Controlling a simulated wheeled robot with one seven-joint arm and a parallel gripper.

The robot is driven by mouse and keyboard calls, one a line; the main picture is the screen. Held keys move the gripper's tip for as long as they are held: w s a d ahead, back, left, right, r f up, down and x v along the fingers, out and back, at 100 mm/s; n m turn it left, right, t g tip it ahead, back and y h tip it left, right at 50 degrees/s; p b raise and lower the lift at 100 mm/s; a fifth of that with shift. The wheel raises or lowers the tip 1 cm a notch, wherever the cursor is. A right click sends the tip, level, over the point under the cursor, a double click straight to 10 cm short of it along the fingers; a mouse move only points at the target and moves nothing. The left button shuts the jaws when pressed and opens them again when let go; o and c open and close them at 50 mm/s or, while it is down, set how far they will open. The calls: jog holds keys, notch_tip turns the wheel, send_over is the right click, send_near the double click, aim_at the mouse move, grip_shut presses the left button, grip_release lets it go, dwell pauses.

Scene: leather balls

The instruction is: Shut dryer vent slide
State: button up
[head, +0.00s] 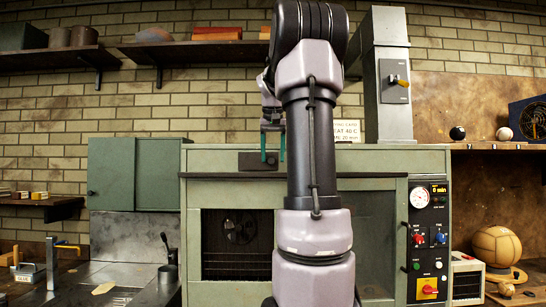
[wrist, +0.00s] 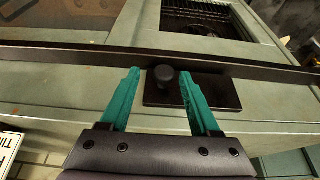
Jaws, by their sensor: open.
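The dryer (head: 225,185) is a green cabinet with a dark mesh window, behind my arm in the head view. A dark vent slide plate (head: 246,161) sits on its upper front. In the wrist view the black slide plate (wrist: 215,93) carries a round black knob (wrist: 163,75) near its left end. My gripper (wrist: 159,73) is open, its teal fingertips on either side of the knob, with gaps showing on both sides. In the head view my gripper (head: 272,160) points down at the plate's right part. The knob cannot be made out there.
A control panel (head: 429,240) is at the right. A dark rail (wrist: 80,55) runs beside the plate in the wrist view.

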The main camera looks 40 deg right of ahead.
jog(key=v, duration=1)
jog(key=shift+s+r, duration=0.1)
jog(key=s+a+f+n+t+y, duration=0.1)
jog(key=s+a+f+y, duration=0.1)
jog(key=s+a+f, duration=0.6)
jog(key=s+a+f+n+t+y, duration=0.1)
jog(key=s+a+f, duration=0.6)
jog(key=a+f, duration=0.9)
jog(key=shift+s+a+n+t+y, duration=0.3)
jog(key=shift+s+a+t+y, duration=0.1)
jog(key=shift+a+t+y, duration=0.35)
